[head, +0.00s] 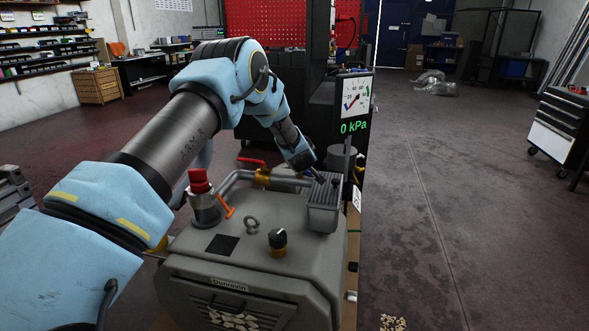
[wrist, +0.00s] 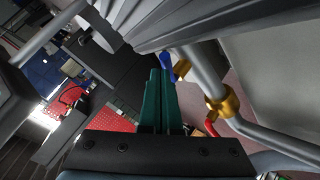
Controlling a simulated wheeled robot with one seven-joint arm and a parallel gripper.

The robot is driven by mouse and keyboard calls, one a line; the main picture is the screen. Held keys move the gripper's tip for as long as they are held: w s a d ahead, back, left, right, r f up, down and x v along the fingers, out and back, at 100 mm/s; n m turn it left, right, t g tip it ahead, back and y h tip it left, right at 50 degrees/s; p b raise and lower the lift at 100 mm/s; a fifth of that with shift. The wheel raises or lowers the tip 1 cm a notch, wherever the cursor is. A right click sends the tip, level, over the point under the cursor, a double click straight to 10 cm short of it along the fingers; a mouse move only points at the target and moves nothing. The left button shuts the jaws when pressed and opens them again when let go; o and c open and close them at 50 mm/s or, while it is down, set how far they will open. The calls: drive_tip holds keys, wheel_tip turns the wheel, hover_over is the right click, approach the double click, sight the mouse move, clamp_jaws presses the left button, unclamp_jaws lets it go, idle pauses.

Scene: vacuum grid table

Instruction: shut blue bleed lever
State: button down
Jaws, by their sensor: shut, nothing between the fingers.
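The blue bleed lever (wrist: 181,68) shows in the wrist view, just right of my fingertips and close to a grey pipe. I cannot tell whether the fingers touch it. My gripper (wrist: 160,72) has its green fingers together with nothing between them. In the head view my gripper (head: 313,172) reaches down behind the pump, beside a ribbed grey box (head: 323,212). The fingertips and the blue lever are hard to make out there.
A red lever (head: 251,161) sits on a brass valve (head: 263,177) in the pipe, near my wrist; the wrist view shows this brass fitting (wrist: 222,105). A gauge display (head: 354,127) reads 0 kPa. The pump (head: 251,268) has a red-capped fitting (head: 201,190) and knobs on top. Open floor lies right.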

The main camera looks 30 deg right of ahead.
drive_tip(key=shift+d+f, duration=0.15)
drive_tip(key=shift+d, duration=1.25)
drive_tip(key=shift+w, duration=0.2)
drive_tip(key=shift+w+a+b, duration=0.35)
drive_tip(key=shift+a+b, duration=0.15)
drive_tip(key=shift+b, duration=0.1)
drive_tip(key=shift+a, duration=0.15)
